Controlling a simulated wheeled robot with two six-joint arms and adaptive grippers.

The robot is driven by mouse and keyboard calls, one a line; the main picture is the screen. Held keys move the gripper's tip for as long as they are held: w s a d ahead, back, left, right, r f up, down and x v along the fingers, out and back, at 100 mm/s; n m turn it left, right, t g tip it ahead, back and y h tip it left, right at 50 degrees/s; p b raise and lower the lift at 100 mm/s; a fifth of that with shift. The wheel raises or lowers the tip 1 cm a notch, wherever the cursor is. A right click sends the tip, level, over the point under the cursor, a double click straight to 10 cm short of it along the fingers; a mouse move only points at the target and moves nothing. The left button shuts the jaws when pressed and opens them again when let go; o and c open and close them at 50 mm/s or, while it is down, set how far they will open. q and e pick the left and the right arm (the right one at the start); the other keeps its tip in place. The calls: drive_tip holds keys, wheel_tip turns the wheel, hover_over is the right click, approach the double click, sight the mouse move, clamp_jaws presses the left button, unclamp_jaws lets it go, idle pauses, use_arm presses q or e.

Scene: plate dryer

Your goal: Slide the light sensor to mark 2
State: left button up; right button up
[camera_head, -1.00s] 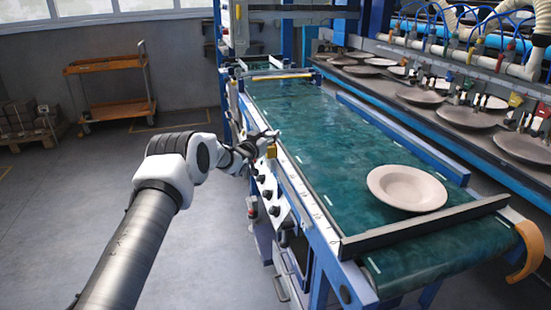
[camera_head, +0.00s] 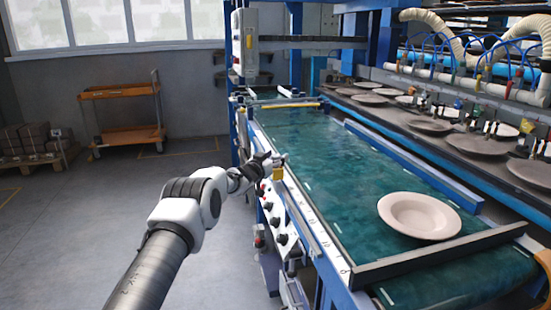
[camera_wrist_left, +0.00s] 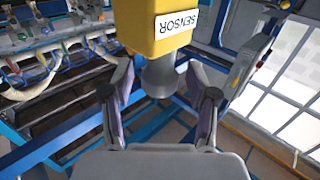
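The light sensor is a small yellow block (camera_head: 278,174) on the near-side rail of the plate conveyor. In the left wrist view its yellow body (camera_wrist_left: 165,38), labelled SENSOR, fills the top middle, with a grey round knob (camera_wrist_left: 160,78) below. My left gripper (camera_head: 274,162) is at the sensor. In the wrist view my left gripper (camera_wrist_left: 158,72) has its fingers apart, one on each side of the knob, with gaps visible. The scale (camera_head: 318,236) runs along the rail; its numbers are too small to read surely. My right gripper is not in view.
A pale plate (camera_head: 420,215) lies on the green belt (camera_head: 330,150). Knobs (camera_head: 275,222) line the conveyor's side below the rail. More plates stand on the line behind. An orange cart (camera_head: 125,138) is far left; the floor between is clear.

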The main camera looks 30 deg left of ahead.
use_arm(q)
drive_tip(key=s, duration=1.2)
drive_tip(key=shift+d, duration=0.4)
